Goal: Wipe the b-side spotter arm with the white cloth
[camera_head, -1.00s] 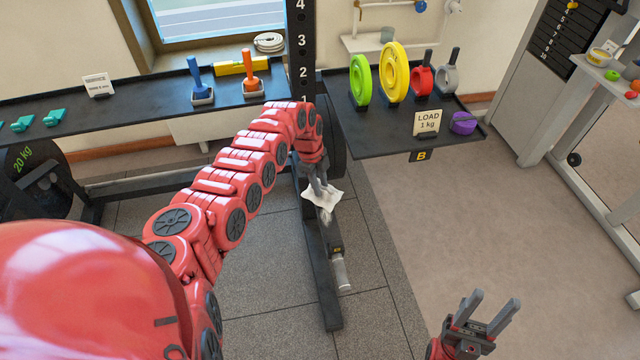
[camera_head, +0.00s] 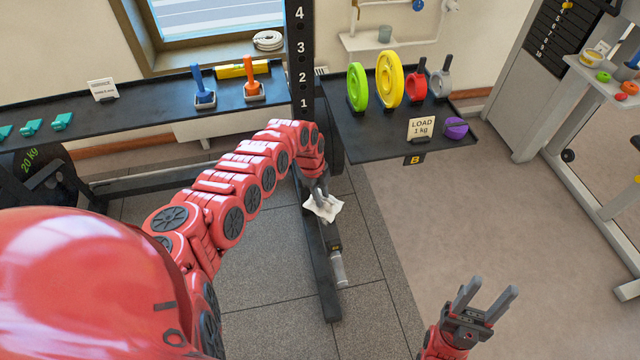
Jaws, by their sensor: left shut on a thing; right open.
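The white cloth (camera_head: 324,208) is held in my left gripper (camera_head: 322,200), whose fingers are shut on it and point down. The cloth lies over or just above a dark spotter arm (camera_head: 320,278) that runs from the rack upright toward the front. I cannot tell whether the cloth touches it. The arm carries a small label (camera_head: 335,247) and has a pale metal cylinder (camera_head: 340,270) beside it near its front end. My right gripper (camera_head: 487,296) is open and empty at the lower right, over the floor.
A black shelf marked B (camera_head: 385,150) holds green, yellow, red and grey weights, a load sign (camera_head: 422,128) and a purple item (camera_head: 455,128). The numbered rack upright (camera_head: 301,60) stands left of it. Another shelf (camera_head: 130,120) runs left.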

